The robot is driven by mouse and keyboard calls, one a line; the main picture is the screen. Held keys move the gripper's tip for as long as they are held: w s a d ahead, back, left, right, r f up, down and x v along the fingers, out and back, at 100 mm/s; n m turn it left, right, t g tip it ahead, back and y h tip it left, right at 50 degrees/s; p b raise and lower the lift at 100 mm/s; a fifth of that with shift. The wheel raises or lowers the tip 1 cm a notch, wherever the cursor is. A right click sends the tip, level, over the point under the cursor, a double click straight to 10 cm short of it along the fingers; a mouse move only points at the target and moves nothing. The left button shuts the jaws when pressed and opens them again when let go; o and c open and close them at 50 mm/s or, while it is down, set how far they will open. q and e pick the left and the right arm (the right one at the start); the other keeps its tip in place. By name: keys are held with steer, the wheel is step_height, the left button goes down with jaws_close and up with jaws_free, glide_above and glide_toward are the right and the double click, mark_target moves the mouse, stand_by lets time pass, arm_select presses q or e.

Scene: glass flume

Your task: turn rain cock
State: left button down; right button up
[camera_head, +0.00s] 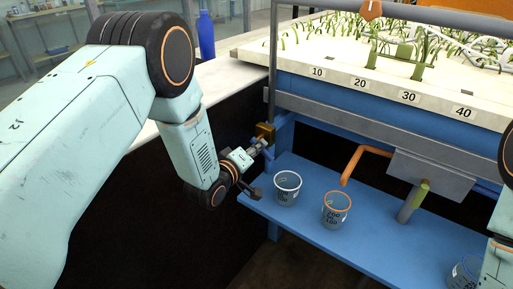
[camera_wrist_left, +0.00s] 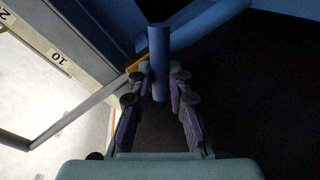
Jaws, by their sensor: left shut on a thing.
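The rain cock (camera_head: 265,131) is a small brass-coloured body at the left end of the blue frame, under the planted bed. In the left wrist view its yellowish body (camera_wrist_left: 135,67) shows behind a blue bar-shaped handle (camera_wrist_left: 158,45). My left gripper (camera_head: 257,146) reaches it from the lower left. Its two fingers (camera_wrist_left: 160,82) are closed on the blue handle, one on each side. The handle points roughly along the gripper in the wrist view. In the head view the handle is mostly hidden by the fingers. My right gripper is out of view.
A clear cup (camera_head: 287,188) and an orange-rimmed cup (camera_head: 335,210) stand on the blue shelf (camera_head: 310,234). An orange spout (camera_head: 365,153) hangs above it. Another cup (camera_head: 464,272) is at lower right. A blue bottle (camera_head: 206,36) stands behind.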

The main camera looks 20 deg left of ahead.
arm_select(q)
steer(key=c, duration=1.3)
jaws_free()
steer(key=shift+o, duration=0.2)
steer(key=shift+s, duration=0.15)
steer(key=v, duration=1.1)
steer(key=shift+s, duration=0.4)
steer(key=shift+a, duration=0.15)
